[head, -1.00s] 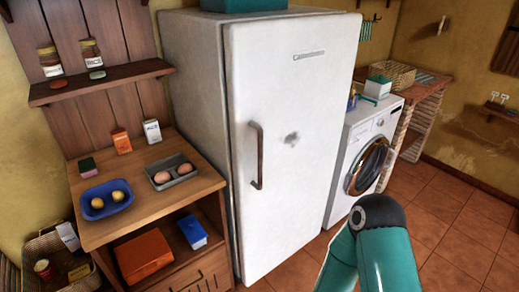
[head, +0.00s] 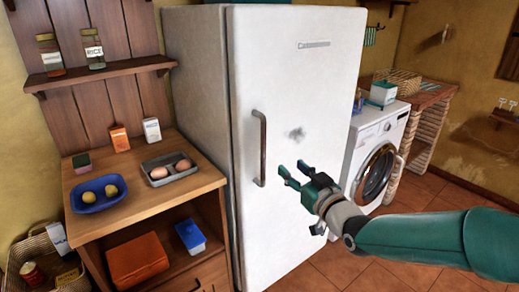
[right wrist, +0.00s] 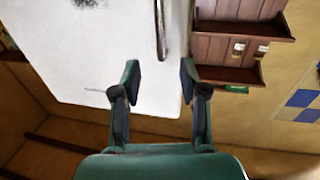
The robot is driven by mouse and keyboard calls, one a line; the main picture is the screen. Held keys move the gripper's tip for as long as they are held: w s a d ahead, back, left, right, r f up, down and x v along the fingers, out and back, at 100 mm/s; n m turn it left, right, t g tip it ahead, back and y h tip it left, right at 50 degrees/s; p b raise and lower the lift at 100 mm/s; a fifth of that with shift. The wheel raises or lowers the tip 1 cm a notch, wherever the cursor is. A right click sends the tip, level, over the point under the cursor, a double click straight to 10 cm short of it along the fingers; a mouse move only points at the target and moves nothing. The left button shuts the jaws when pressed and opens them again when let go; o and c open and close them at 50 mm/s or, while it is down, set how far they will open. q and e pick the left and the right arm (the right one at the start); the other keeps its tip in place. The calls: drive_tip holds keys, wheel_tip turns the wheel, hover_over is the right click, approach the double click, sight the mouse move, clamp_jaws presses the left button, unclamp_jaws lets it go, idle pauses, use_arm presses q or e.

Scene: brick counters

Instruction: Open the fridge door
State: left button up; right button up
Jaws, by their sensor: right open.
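The white fridge (head: 200,110) stands in the middle of the head view with its door (head: 300,90) shut. A dark vertical bar handle (head: 260,148) is on the left side of the door. My right gripper (head: 293,172) is open and empty, in front of the door and just right of the handle's lower half, apart from it. In the right wrist view the handle (right wrist: 160,30) lies beyond the open fingers (right wrist: 160,70), roughly in line with the gap between them. My left gripper is not in view.
A wooden cabinet (head: 150,203) with a blue bowl and an egg tray stands left of the fridge. A washing machine (head: 376,150) stands to its right. A shelf (head: 100,76) with jars hangs on the left wall. Tiled floor is open in front.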

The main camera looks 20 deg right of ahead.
sight(265, 142)
drive_tip(key=w+p, duration=0.1)
drive_tip(key=w, duration=0.4)
drive_tip(key=w+a+p, duration=0.1)
drive_tip(key=w+p, duration=0.1)
drive_tip(key=w, duration=0.4)
drive_tip(key=w+a+p, duration=0.1)
drive_tip(key=w, duration=0.4)
drive_tip(key=shift+w+a+r, duration=0.1)
drive_tip(key=shift+w+a, duration=0.15)
drive_tip(key=shift+c, duration=0.3)
clamp_jaws()
